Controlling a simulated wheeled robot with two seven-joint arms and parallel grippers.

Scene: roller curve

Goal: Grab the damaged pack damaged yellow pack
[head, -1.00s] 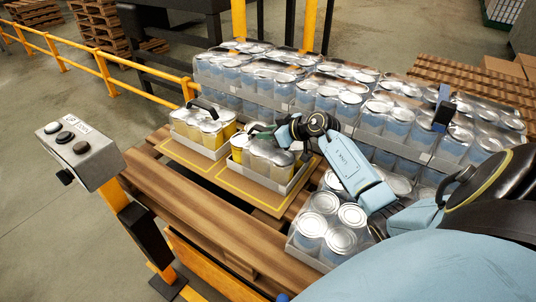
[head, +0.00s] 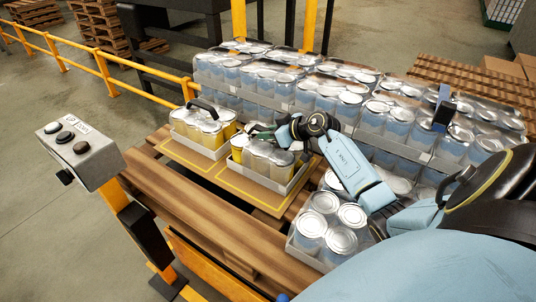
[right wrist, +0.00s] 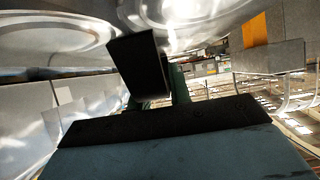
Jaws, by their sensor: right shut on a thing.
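Two packs of yellow cans in grey trays sit on a yellow-lined brown board on the pallet. The nearer yellow pack (head: 266,161) is at the centre of the head view; the farther yellow pack (head: 204,131) is to its left, with a dark curved handle-like piece above it. My right gripper (head: 262,133) is at the top back edge of the nearer pack and is shut on it. The right wrist view shows a dark finger (right wrist: 143,75) close against shiny can tops and wrapping. The exact contact is hidden. I cannot tell any damage. My left gripper is not in view.
Blue can packs (head: 345,105) are stacked behind and to the right. A blue can pack (head: 327,228) stands at the front right, below my right arm. A button box (head: 78,149) on an orange post stands left. Bare pallet boards (head: 180,195) lie in front.

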